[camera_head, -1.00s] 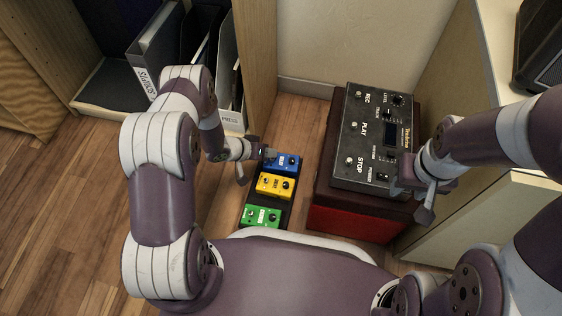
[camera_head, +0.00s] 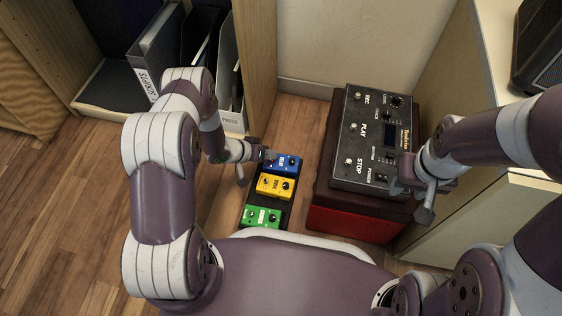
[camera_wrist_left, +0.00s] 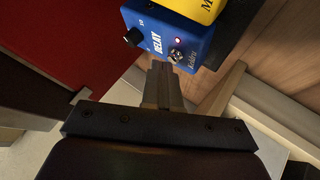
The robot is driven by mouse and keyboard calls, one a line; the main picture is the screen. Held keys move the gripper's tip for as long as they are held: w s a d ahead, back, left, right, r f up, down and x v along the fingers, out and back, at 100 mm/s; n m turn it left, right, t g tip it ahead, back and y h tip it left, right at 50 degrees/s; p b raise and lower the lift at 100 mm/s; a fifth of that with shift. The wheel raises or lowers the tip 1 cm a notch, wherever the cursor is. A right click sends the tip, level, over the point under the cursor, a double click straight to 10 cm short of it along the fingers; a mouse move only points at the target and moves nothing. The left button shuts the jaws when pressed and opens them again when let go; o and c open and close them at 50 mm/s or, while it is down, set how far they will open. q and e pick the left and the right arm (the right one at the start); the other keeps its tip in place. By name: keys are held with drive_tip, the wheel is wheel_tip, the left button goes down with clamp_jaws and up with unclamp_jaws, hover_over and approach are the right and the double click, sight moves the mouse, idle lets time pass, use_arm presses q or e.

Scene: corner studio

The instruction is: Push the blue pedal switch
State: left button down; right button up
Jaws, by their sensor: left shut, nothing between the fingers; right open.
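The blue pedal (camera_head: 288,163) is at the far end of a row of pedals on the floor. In the left wrist view the blue pedal (camera_wrist_left: 155,30) shows a knob, the word DELAY, a small lit pinkish light and a round metal foot switch (camera_wrist_left: 175,55). My left gripper (camera_head: 265,155) is shut and empty at the pedal's left end. In the left wrist view its fingertips (camera_wrist_left: 162,68) are close to the switch; I cannot tell whether they touch it. My right gripper (camera_head: 408,189) is open and empty over the right edge of the large looper.
A yellow pedal (camera_head: 274,186) and a green pedal (camera_head: 262,217) sit nearer me on the same dark board. The black looper (camera_head: 365,140) lies on a red box (camera_head: 350,223) to the right. A shelf with binders (camera_head: 155,50) stands at the left.

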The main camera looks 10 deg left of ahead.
wheel_tip(320, 180, up, 6)
drive_tip(key=p, duration=0.5)
drive_tip(key=shift+f+p, duration=0.15)
drive_tip(key=shift+p, duration=0.25)
idle(1.0)
